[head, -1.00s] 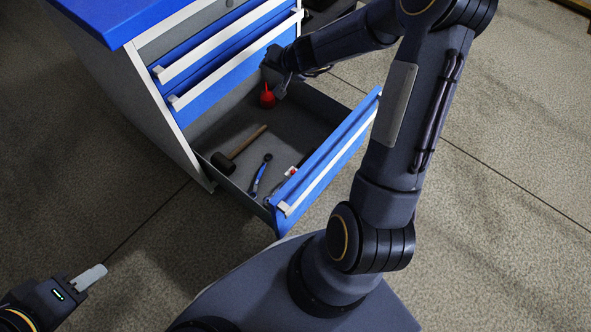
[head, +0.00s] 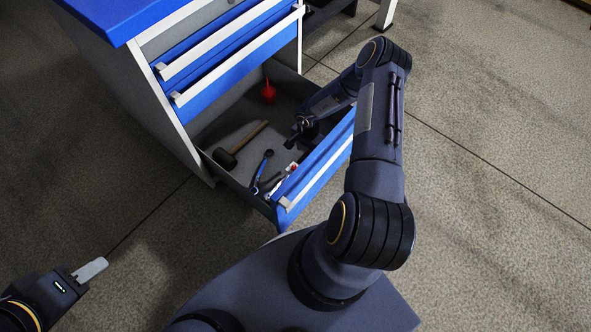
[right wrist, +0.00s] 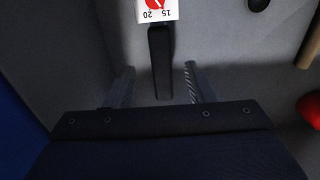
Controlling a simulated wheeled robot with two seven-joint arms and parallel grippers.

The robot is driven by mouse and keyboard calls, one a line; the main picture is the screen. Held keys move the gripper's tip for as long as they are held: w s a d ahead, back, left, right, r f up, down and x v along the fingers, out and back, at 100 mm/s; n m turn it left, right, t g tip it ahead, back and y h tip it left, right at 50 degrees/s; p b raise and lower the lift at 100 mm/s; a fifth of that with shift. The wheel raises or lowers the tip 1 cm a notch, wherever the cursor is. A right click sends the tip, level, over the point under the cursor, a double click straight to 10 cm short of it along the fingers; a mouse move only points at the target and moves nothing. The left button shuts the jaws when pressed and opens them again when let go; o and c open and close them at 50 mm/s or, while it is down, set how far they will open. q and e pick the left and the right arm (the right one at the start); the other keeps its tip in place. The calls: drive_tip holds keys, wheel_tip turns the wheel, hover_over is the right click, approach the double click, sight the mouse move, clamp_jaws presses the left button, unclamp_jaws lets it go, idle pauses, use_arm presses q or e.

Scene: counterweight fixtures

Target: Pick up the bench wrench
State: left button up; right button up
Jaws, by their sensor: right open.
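A wrench with a white, numbered dial plate and a red pointer lies in the open drawer, near its front panel, in the head view (head: 290,169). Its black handle (right wrist: 160,60) shows in the right wrist view, with the plate at the top edge. My right gripper (right wrist: 159,80) is open, its two fingers on either side of the handle end, with gaps showing. A blue-handled tool (head: 262,170) lies beside the dial wrench. My left gripper (head: 92,270) hangs over the floor at the lower left; only one finger shows clearly.
The blue and grey cabinet (head: 165,110) has its lower drawer (head: 322,172) pulled out. A mallet (head: 240,145) and a red bulb-shaped object (head: 268,93) lie in it. The drawer's front panel stands close to my right forearm. Floor around is clear.

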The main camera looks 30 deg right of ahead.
sight(306, 156)
wheel_tip(306, 156, down, 4)
drive_tip(key=shift+w+d+b, duration=0.1)
drive_tip(key=shift+b, duration=0.7)
drive_tip(key=shift+r, duration=0.1)
drive_tip(key=shift+c, duration=0.4)
clamp_jaws()
